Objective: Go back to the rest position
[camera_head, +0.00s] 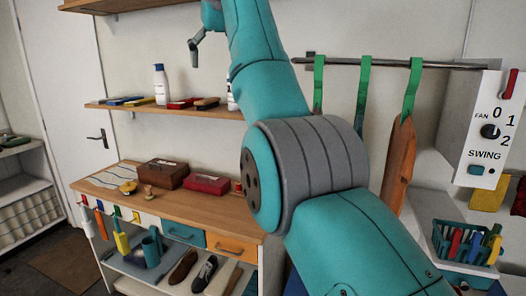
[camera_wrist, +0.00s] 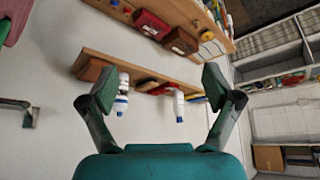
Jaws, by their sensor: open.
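My gripper (camera_wrist: 158,86) is open and empty in the wrist view, with its two fingers spread wide. Behind the gap lie a pale wall and a wooden wall shelf (camera_wrist: 146,68), which appear turned over in this view. In the head view my teal arm rises through the middle of the picture. One finger of my gripper (camera_head: 195,47) shows at the top, in front of the wall above the shelf; the rest is cut off or hidden. Nothing is held or touched as far as I can see.
The wall shelf (camera_head: 178,109) holds a white bottle (camera_head: 161,85) and several small items. Below, a wooden-topped cabinet (camera_head: 155,203) bears two boxes. A door stands at left.

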